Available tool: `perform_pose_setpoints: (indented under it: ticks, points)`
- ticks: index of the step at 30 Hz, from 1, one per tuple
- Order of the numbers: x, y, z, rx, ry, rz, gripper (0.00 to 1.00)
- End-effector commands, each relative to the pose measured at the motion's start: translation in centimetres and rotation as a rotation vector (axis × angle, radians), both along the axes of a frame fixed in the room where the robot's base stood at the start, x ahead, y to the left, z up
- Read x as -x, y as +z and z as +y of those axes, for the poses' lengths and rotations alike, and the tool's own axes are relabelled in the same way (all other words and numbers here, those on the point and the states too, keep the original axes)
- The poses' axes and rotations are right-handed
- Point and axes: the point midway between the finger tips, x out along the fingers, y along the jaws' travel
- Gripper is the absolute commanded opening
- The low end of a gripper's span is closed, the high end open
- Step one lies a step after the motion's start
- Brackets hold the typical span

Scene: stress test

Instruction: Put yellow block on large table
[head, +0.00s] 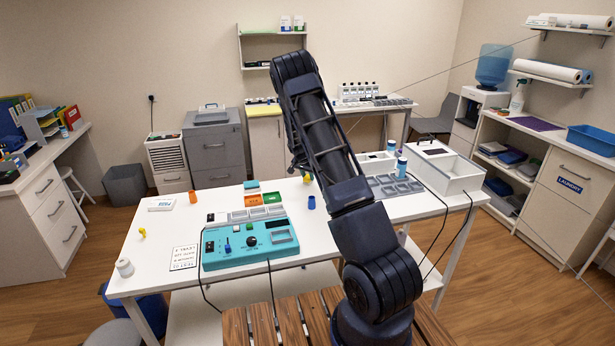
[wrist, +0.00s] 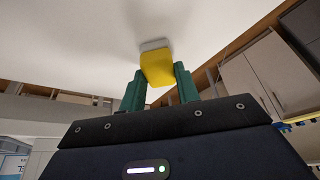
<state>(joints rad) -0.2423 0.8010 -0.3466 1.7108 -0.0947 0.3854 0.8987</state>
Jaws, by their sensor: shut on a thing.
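My gripper (wrist: 160,88) is shut on the yellow block (wrist: 157,69) in the wrist view. Its two green fingers stand on either side of the block. A pale grey-white piece shows just beyond the block's far end; I cannot tell whether it is part of it. The large white table (head: 165,228) stands in front of me, below the arm.
The table carries a teal control panel (head: 218,258), a printed card (head: 184,257), small orange, blue and yellow pieces, a grey tray (head: 393,188) and a white box (head: 470,178). Bare tabletop shows at the left and front right. A wooden slatted surface (head: 262,325) lies nearest me.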

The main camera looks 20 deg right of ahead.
Motion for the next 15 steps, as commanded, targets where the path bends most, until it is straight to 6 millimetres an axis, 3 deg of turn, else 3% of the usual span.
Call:
perform_pose_setpoints:
  ticks: [3,4,6,15]
  points:
    - [0.0,-0.31,0.0,0.0,0.0,0.0,0.1]
    - [0.0,-0.26,0.0,0.0,0.0,0.0,0.38]
    - [0.0,-0.25,0.0,0.0,0.0,0.0,0.51]
    - [0.0,-0.17,0.0,0.0,0.0,0.0,0.54]
